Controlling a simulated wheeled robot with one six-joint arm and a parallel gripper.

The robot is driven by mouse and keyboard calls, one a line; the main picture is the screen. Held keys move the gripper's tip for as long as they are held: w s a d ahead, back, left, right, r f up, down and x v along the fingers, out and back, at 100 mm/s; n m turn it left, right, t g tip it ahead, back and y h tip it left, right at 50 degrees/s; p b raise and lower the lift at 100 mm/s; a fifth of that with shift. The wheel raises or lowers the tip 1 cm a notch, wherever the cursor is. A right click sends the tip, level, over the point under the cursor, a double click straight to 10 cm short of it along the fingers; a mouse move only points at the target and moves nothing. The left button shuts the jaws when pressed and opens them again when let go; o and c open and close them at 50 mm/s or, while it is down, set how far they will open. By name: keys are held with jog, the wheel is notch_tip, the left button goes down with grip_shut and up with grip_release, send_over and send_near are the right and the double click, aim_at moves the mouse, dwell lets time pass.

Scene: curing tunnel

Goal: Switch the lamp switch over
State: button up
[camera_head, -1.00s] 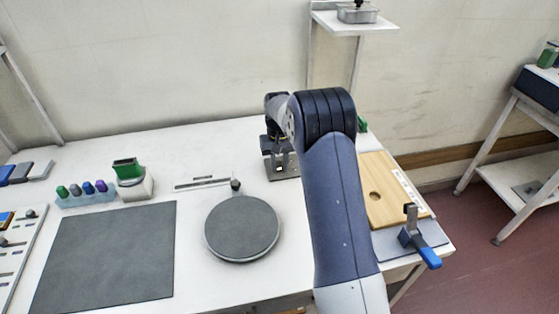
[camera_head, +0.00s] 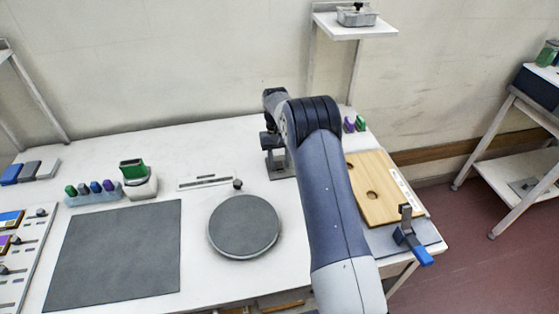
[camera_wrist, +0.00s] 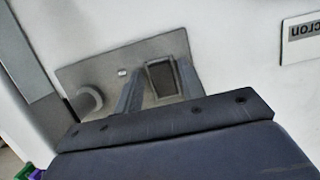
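A grey metal plate (camera_wrist: 122,72) in the wrist view carries a dark, framed rectangular switch (camera_wrist: 163,78), a small pale mark and a round knob (camera_wrist: 87,101). I take the rectangular piece to be the lamp switch; which way it is set cannot be told. My gripper (camera_wrist: 158,90) shows two slim grey fingers with a gap between them. The switch appears in that gap; contact cannot be told. In the head view, a grey metal stand (camera_head: 279,166) is at the table's back, partly hidden by my arm. My gripper is small and dark there.
A round grey disc (camera_head: 244,226) and a dark mat (camera_head: 114,254) lie on the white table. A wooden board (camera_head: 378,190) and a blue-handled clamp (camera_head: 410,238) are at right. Small colored vials (camera_head: 96,187) stand at left. A wall shelf (camera_head: 353,27) is above.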

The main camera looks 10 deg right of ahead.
aim_at(278, 161)
jog(key=shift+o, duration=0.6)
jog(key=b+v, duration=0.1)
jog(key=v, duration=0.9)
jog(key=shift+r, duration=0.35)
jog(key=shift+f, duration=0.1)
jog(key=p+x, duration=0.1)
jog(key=x, duration=0.9)
jog(key=shift+f, duration=0.3)
jog(key=shift+f+b, duration=0.15)
jog(key=shift+b, duration=0.2)
jog(key=shift+s+t, duration=0.1)
jog(key=shift+t, duration=0.2)
jog(key=shift+r, duration=0.2)
